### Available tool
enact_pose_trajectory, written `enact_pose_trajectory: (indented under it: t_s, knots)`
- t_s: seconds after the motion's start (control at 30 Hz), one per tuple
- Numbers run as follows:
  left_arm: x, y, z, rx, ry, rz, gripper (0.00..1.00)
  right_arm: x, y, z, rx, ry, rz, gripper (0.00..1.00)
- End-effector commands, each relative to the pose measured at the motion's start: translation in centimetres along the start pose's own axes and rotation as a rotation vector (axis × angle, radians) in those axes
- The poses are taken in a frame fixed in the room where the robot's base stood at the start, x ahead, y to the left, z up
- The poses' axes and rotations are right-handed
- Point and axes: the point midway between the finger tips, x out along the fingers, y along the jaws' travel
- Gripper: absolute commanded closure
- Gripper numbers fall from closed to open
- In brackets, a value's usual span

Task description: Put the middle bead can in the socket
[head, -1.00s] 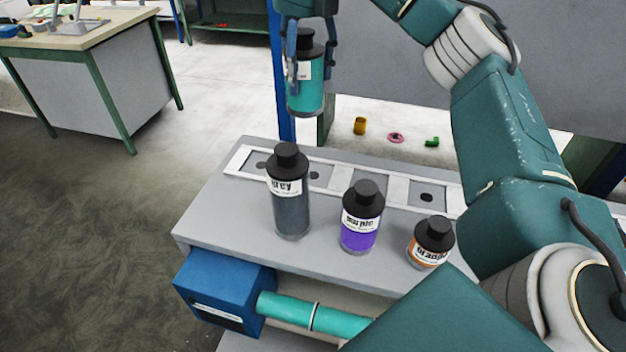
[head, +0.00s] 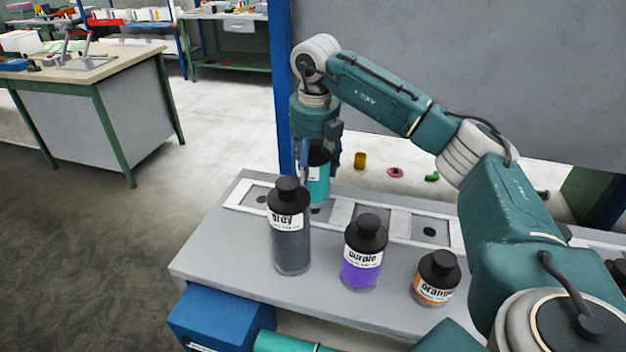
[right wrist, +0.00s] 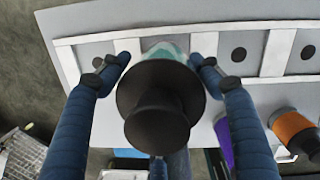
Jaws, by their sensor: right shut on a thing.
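My right gripper (head: 318,165) is shut on a teal can (head: 319,185) with a black lid, held upright over the white-framed socket strip (head: 397,222). In the right wrist view its black lid (right wrist: 160,100) hides the second socket from the left. In front of the strip stand a tall grey can (head: 291,245), a medium purple can (head: 361,268) and a short orange can (head: 435,285). My left gripper is not in view.
A blue box (head: 215,318) sits below the bench edge. A blue post (head: 283,90) rises just behind the bench. Small coloured parts lie on the floor behind.

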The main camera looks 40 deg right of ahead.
Motion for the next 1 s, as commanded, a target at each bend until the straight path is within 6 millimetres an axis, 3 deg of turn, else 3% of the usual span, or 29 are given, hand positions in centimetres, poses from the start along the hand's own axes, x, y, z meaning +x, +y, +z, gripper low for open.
enact_pose_trajectory:
  t_s: [0.2, 0.63, 0.67, 0.73, 1.0]
  knots:
    - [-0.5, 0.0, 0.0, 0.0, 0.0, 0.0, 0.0, 3.0, -0.1, -0.4, 0.001, 0.002, -0.001, 0.73]
    - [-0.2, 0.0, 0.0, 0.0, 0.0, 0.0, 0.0, 3.8, -0.1, -0.5, 0.0, 0.0, 0.0, 0.73]
    - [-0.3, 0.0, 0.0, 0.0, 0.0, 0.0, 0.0, 3.8, -0.1, -0.5, 0.0, 0.001, -0.001, 0.3]
    - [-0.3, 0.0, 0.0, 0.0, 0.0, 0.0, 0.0, 3.7, -0.1, -0.5, 0.0, 0.002, -0.001, 0.17]
    - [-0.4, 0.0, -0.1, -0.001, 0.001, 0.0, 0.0, 3.7, -0.1, -0.5, 0.0, 0.001, -0.001, 0.17]
